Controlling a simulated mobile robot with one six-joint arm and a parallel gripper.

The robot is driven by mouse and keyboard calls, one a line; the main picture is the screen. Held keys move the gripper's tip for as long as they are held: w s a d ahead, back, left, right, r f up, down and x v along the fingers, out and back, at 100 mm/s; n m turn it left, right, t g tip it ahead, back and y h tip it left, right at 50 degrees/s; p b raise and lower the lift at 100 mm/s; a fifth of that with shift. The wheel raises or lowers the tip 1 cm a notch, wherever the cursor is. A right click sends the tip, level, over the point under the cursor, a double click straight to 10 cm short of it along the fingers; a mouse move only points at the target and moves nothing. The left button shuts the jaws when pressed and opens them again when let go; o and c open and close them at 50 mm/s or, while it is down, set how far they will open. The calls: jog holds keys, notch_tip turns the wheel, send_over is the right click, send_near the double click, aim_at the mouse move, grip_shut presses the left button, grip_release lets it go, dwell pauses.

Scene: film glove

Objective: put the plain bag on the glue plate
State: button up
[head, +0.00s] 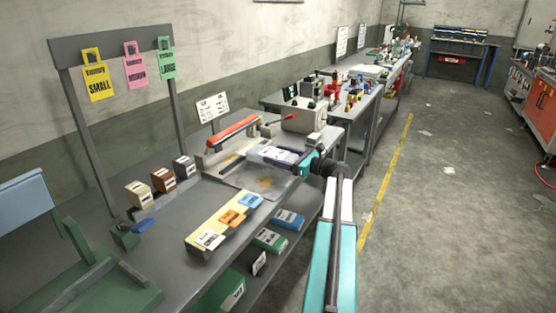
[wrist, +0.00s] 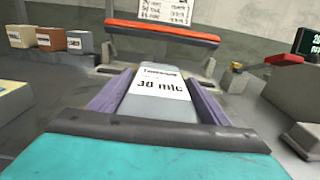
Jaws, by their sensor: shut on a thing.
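My gripper (head: 284,156) reaches in from the right over the bench. Its two purple fingers are shut on a grey pack (wrist: 150,104) with a white label that seems to read "30 mic"; the label's top line is too blurred to read. I cannot tell for sure that this is the plain bag. In the head view the pack is partly hidden by the fingers. A pale plate with amber smears (head: 265,183), which looks like the glue plate, lies just below and in front of the gripper. I cannot tell whether the pack touches anything below.
A red-handled sealer (head: 232,130) stands behind the gripper, with a grey machine (head: 303,119) to its right. A wooden rack (head: 220,224) with white, orange and blue labelled packs lies in front. Three small boxes (head: 161,178) stand left. Colored tags hang at the back left.

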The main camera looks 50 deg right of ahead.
jog(key=shift+f, duration=0.95)
jog(key=shift+f, duration=0.1)
jog(key=o, duration=1.1)
jog(key=shift+s, duration=0.1)
jog(key=b+v, duration=0.1)
jog(key=v, duration=1.1)
jog(key=shift+b, duration=0.3)
